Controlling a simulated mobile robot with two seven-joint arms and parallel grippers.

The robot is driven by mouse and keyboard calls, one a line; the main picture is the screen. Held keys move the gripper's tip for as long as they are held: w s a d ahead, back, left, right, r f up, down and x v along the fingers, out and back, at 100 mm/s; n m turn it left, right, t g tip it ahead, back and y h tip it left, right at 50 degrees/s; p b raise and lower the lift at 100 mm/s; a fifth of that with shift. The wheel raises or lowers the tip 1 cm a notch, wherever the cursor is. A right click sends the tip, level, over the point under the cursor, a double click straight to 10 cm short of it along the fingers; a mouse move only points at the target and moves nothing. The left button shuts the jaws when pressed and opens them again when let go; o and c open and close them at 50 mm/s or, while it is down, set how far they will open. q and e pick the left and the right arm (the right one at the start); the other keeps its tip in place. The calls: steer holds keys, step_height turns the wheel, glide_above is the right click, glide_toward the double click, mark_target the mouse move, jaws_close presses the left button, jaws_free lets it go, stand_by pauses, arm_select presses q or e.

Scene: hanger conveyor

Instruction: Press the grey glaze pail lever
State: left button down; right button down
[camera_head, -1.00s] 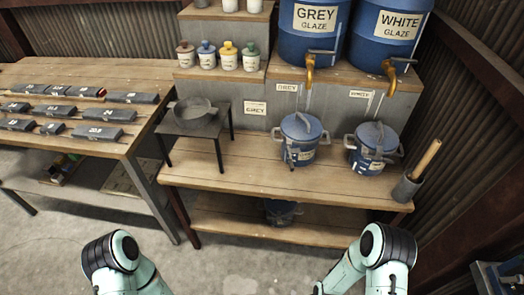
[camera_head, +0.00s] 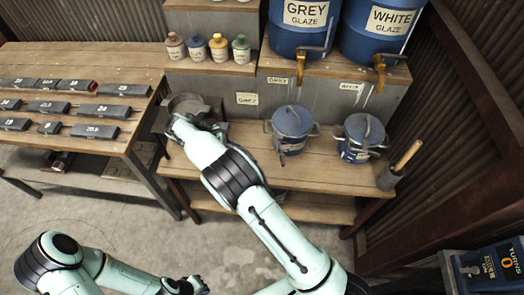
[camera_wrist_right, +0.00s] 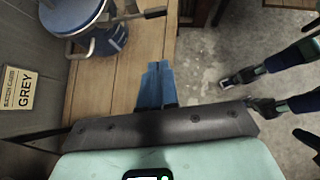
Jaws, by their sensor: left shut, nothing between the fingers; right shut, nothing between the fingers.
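The grey glaze pail (camera_head: 291,128) is a lidded blue pot with side handles on the wooden bench, below the GREY GLAZE tank. In the right wrist view the pail (camera_wrist_right: 72,20) is at the top left, with a dark-tipped lever (camera_wrist_right: 150,13) sticking out to its right. My right gripper (camera_wrist_right: 157,66) is shut and empty over the bench boards, apart from the pail and lever. In the head view my right arm reaches over to the bench's left end, and its fingers are hidden. My left gripper (camera_head: 195,285) is shut and empty, low in front of the bench.
The GREY GLAZE tank (camera_head: 302,30) and WHITE GLAZE tank (camera_head: 381,35) stand behind with taps. The white glaze pail (camera_head: 361,138) is right of the grey one. My right arm overlaps a small dark stand (camera_head: 160,122).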

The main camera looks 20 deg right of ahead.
arm_select(q)
steer(key=shift+s, duration=0.1)
arm_select(e)
steer(key=shift+s+r, duration=0.1)
steer(key=shift+r, duration=0.05)
arm_select(q)
steer(key=shift+s, duration=0.1)
arm_select(e)
steer(key=shift+s, duration=0.1)
